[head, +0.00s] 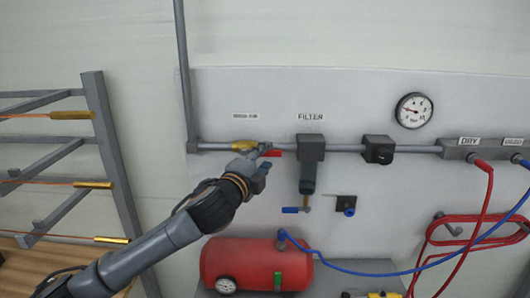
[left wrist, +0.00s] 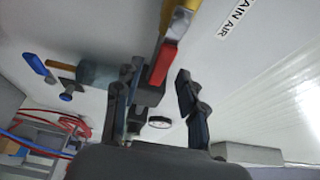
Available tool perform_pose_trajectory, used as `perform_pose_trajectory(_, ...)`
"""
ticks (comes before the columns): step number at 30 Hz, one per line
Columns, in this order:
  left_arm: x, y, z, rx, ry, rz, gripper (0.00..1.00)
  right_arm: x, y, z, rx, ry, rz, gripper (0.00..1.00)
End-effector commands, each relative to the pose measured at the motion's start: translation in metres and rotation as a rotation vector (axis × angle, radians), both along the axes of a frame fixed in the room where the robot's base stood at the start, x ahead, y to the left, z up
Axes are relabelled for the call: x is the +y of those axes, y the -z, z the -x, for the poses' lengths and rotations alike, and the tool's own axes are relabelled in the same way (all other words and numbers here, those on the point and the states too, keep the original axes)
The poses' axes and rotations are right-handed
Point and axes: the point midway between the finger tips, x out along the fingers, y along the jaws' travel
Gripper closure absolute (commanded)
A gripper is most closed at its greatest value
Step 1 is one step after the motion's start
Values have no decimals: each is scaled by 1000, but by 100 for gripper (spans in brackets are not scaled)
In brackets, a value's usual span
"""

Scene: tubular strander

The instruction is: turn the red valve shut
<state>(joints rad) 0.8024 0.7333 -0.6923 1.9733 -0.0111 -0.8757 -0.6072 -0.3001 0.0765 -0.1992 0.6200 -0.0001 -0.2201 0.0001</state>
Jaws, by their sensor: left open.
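The red valve handle (head: 274,153) shows just right of the yellow valve body (head: 243,146) on the grey wall pipe. It appears to lie roughly along the pipe, partly hidden by my left gripper (head: 262,154). In the left wrist view the red handle (left wrist: 162,62) hangs from the yellow body (left wrist: 178,18). There the open fingers of my left gripper (left wrist: 158,77) stand on either side of the handle's end, with a gap visible on the right. I cannot tell whether the left finger touches it. My right gripper is not in view.
A filter (head: 310,150) with a blue drain lever (head: 291,210) sits close right of the handle. A black regulator (head: 378,150) and gauge (head: 413,110) are farther right. A red tank (head: 250,262) stands below. A rack (head: 105,150) is at left.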

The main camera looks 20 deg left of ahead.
Motion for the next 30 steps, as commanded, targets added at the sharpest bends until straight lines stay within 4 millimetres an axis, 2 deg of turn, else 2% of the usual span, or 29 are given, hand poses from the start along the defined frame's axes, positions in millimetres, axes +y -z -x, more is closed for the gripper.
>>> perform_pose_trajectory(4,-1,0,-7,0,1,-1,59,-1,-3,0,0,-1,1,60)
perform_pose_trajectory(12,-1,1,-8,0,1,-1,61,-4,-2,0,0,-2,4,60)
perform_pose_trajectory(18,-1,1,-8,0,0,-1,100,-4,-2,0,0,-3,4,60)
perform_pose_trajectory(30,-1,1,-8,-3,0,14,100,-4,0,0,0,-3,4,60)
